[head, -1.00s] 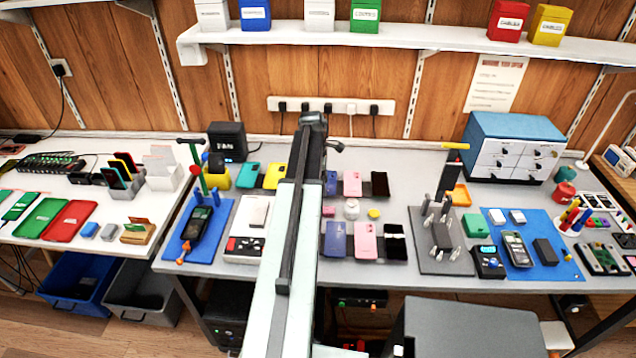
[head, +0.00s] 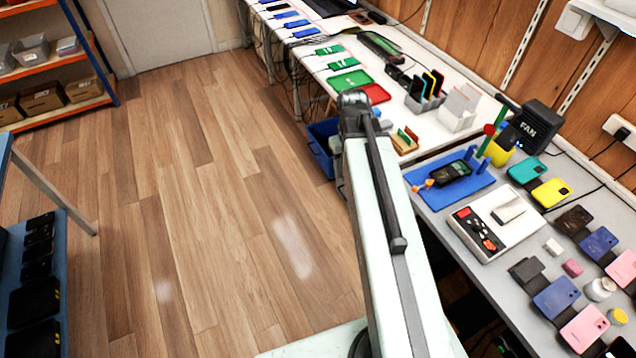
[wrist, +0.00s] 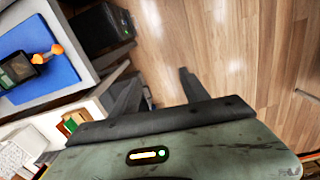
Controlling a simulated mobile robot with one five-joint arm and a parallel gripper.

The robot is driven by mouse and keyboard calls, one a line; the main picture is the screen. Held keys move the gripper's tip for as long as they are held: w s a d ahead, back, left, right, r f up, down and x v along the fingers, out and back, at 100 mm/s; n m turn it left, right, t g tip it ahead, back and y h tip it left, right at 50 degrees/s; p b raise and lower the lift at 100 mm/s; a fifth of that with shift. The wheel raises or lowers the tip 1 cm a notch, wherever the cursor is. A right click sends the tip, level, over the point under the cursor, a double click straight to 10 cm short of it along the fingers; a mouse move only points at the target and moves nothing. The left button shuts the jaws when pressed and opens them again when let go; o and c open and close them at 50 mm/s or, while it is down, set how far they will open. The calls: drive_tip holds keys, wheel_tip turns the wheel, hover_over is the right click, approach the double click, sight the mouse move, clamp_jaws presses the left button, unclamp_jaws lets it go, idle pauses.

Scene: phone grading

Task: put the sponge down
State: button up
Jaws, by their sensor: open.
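My gripper (wrist: 158,88) is open in the wrist view, with its two dark fingers spread apart. I see nothing held between them, only wooden floor beyond. In the head view my arm reaches up the middle, and its end hides the fingers. I cannot make out a sponge for certain in either current view. My arm's end covers part of the white desk's near edge in the head view.
The white desk (head: 345,62) and the grey bench (head: 430,200) run along the right. The blue mat (head: 450,182) holds a phone. A blue bin (head: 320,150) stands under the white desk. Wooden floor (head: 200,200) is open on the left, with shelves (head: 55,75) beyond.

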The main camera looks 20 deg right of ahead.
drive_tip(key=s+a, duration=0.1)
drive_tip(key=a, duration=1.4)
drive_tip(key=shift+a, duration=0.25)
drive_tip(key=shift+s, duration=0.1)
